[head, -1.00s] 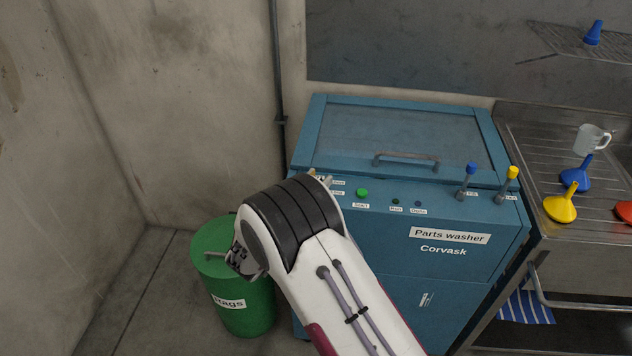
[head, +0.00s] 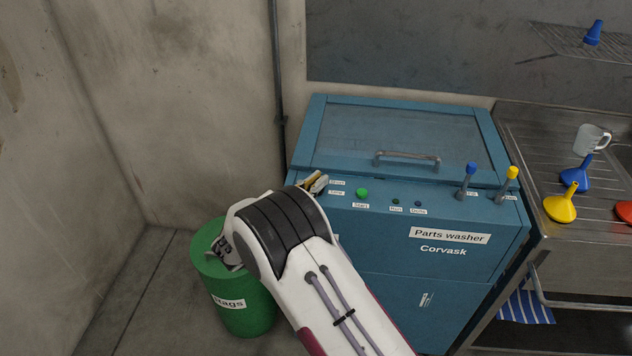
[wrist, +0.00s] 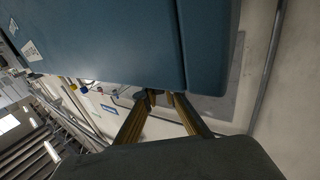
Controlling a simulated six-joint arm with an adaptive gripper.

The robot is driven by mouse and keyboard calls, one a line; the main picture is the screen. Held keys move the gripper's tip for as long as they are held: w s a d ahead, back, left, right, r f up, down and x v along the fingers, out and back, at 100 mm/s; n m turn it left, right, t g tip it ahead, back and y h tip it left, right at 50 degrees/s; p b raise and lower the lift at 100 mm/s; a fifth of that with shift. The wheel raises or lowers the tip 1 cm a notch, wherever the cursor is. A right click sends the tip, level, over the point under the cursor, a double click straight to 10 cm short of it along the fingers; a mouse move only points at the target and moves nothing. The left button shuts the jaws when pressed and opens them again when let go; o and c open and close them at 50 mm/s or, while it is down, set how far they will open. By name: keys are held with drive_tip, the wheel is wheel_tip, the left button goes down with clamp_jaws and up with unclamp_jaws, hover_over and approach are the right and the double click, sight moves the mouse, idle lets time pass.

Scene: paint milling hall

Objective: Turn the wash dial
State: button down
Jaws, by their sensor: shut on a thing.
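The blue parts washer (head: 385,240) stands in the middle of the head view, with its control panel along the front top edge. My gripper (head: 320,182) is at the left end of that panel, beside small white labels. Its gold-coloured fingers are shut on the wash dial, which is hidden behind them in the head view. In the wrist view the two fingers (wrist: 161,94) come together at the washer's blue edge (wrist: 110,50); the dial cannot be made out clearly between the tips.
A green start button (head: 362,193) and small lamps sit right of my gripper. Blue-topped (head: 470,168) and yellow-topped (head: 513,173) levers stand at the panel's right. A green rags bin (head: 240,305) is left of the washer. A sink (head: 570,235) with funnels is at the right.

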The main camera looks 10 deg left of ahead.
drive_tip(key=shift+r+m+g+h, duration=0.1)
drive_tip(key=shift+m+g+h, duration=1.15)
drive_tip(key=shift+h, duration=0.35)
drive_tip(key=c, duration=2.1)
unclamp_jaws()
drive_tip(key=shift+c, duration=0.2)
drive_tip(key=shift+s+a, duration=0.1)
drive_tip(key=v, duration=1.1)
drive_tip(key=shift+s+a, duration=0.25)
drive_tip(key=shift+s, duration=0.05)
